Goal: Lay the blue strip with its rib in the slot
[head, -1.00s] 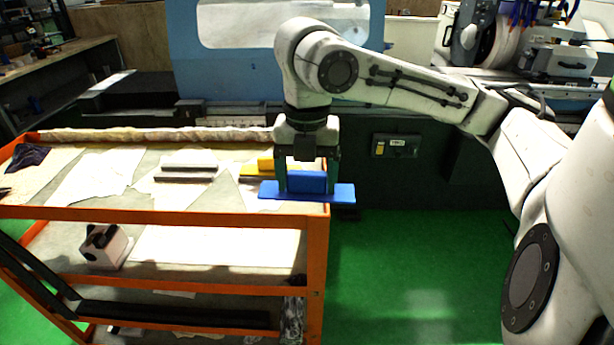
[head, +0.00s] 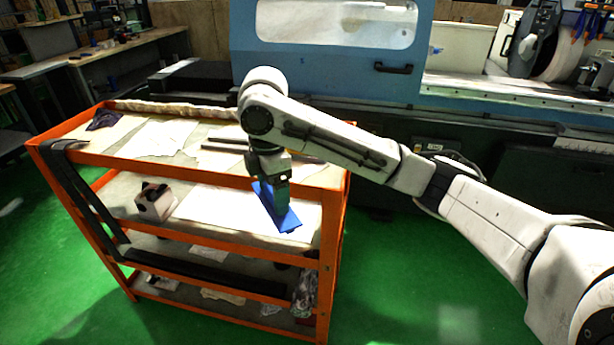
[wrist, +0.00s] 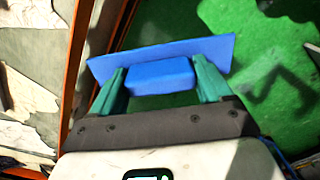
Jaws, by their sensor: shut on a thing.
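The blue strip (head: 286,221) is a flat bar with a raised blue block on it. My gripper (head: 269,197) is shut on that block and holds the strip in front of the orange cart, tilted in the head view. In the wrist view the strip (wrist: 200,48) lies across beyond the green fingertips of my gripper (wrist: 160,78), with the block (wrist: 160,76) between them. A grey slotted-looking bar (head: 226,146) lies on the cart's top, partly hidden by my arm. The slot itself cannot be made out. The yellow piece is not visible now.
The orange cart (head: 195,173) has a top and lower shelves with papers and rags. The blue machine (head: 330,65) stands behind. The green floor in front is clear.

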